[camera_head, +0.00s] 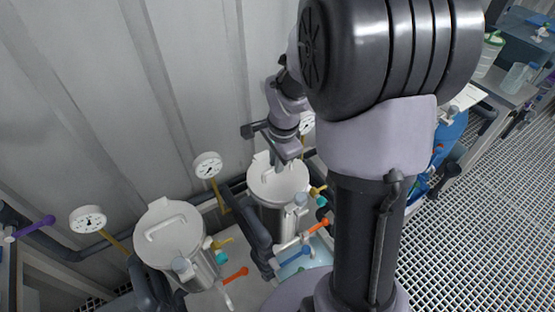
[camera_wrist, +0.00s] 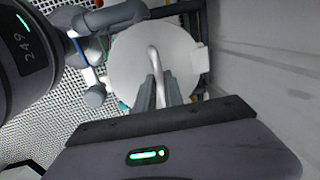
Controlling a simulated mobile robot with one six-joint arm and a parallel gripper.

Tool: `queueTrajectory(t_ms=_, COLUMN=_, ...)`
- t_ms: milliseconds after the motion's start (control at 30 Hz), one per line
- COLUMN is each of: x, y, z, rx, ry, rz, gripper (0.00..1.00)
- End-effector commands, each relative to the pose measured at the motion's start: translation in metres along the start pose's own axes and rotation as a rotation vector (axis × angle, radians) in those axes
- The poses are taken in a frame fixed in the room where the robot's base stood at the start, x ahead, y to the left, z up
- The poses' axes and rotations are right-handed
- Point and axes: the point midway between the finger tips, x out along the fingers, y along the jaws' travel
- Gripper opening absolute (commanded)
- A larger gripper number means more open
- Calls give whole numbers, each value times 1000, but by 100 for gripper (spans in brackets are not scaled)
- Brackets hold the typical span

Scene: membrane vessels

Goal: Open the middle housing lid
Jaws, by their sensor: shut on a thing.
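The middle housing is a steel vessel (camera_head: 272,215) with a round pale lid (camera_head: 290,186), which appears to lie flat on top. The lid also fills the upper middle of the wrist view (camera_wrist: 127,62). Its bar handle (camera_wrist: 154,56) runs between my fingers there. My gripper (camera_wrist: 160,88) is shut on the handle; in the head view my gripper (camera_head: 272,160) is at the lid's back edge, coming down from above. The fingertips and the grasped part of the handle are partly hidden in the head view.
Another lidded housing (camera_head: 172,238) stands to the left, its lid down. Gauges (camera_head: 207,165) (camera_head: 88,219) and pipes line the wall (camera_head: 120,100) behind. Orange-handled valves (camera_head: 318,226) are in front. My arm hides much of the right. Grating floor (camera_head: 480,230) lies at right.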

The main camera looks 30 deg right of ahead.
Motion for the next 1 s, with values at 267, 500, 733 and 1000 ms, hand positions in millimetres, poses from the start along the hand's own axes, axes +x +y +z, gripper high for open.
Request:
queueTrajectory(t_ms=267, x=-26, y=-21, z=0, rx=-2, ry=1, rz=166, gripper=0)
queueTrajectory(t_ms=500, x=-34, y=-45, z=0, rx=-1, ry=3, rz=375, gripper=0)
queueTrajectory(t_ms=733, x=-35, y=-72, z=0, rx=-1, ry=3, rz=365, gripper=0)
queueTrajectory(t_ms=1000, x=-32, y=-103, z=0, rx=-2, ry=2, rz=365, gripper=0)
